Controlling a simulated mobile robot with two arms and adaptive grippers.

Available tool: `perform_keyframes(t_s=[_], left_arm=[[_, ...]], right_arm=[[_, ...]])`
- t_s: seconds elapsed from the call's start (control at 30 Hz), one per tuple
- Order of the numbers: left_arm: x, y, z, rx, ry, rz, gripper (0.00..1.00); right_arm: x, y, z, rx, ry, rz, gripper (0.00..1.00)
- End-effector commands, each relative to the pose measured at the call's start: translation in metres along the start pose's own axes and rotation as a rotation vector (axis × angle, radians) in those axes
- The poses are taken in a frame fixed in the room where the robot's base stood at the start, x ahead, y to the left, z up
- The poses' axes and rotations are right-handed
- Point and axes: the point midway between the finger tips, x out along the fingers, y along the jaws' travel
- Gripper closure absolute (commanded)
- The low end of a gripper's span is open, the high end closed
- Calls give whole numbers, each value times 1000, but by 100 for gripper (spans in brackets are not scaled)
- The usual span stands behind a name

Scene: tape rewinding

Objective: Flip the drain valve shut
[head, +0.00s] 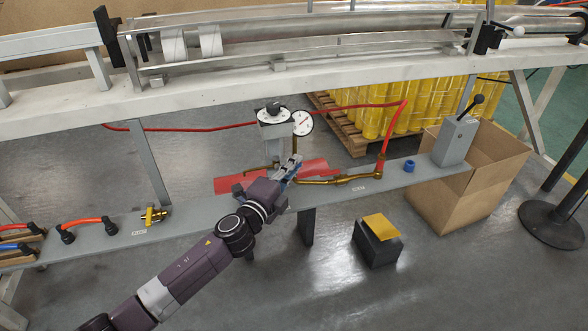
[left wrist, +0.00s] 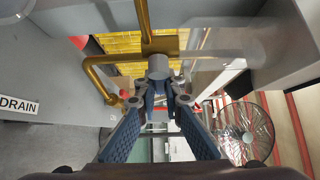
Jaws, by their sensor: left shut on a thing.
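The drain valve is at the brass pipework under the grey regulator box. In the left wrist view a brass fitting (left wrist: 162,46) with a bent brass tube (left wrist: 98,75) lies straight ahead, with a short grey cylindrical end (left wrist: 158,66) at the fingertips. A DRAIN label (left wrist: 18,104) is at the left. My left gripper (head: 290,166) reaches over the shelf to this spot; its blue fingers (left wrist: 160,90) converge and are shut on the grey end, which I take as the valve handle. In the head view the gripper hides most of the valve. My right gripper is not in view.
The regulator box (head: 272,131) and a round gauge (head: 302,122) stand just behind the gripper. A brass pipe (head: 345,179) and red hose (head: 385,145) run to the right. A lever box (head: 456,140) stands at the shelf's right end. A pedal (head: 381,228) is on the floor.

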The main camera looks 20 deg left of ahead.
Motion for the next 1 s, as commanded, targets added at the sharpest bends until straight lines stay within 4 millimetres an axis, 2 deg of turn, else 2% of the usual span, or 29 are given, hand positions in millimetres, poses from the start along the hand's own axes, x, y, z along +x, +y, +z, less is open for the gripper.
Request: perform_keyframes(t_s=[0.13,0.43,0.47,0.6,1.0], left_arm=[[0,0,-1,-6,2,-6,100],[0,-1,-1,-7,2,-6,100],[0,-1,-1,-6,2,-6,89],[0,-1,0,-6,1,-6,74],[-6,0,1,-5,0,-4,74]], right_arm=[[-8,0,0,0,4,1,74],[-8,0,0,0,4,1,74],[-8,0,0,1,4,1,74],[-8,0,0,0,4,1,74],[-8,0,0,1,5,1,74]])
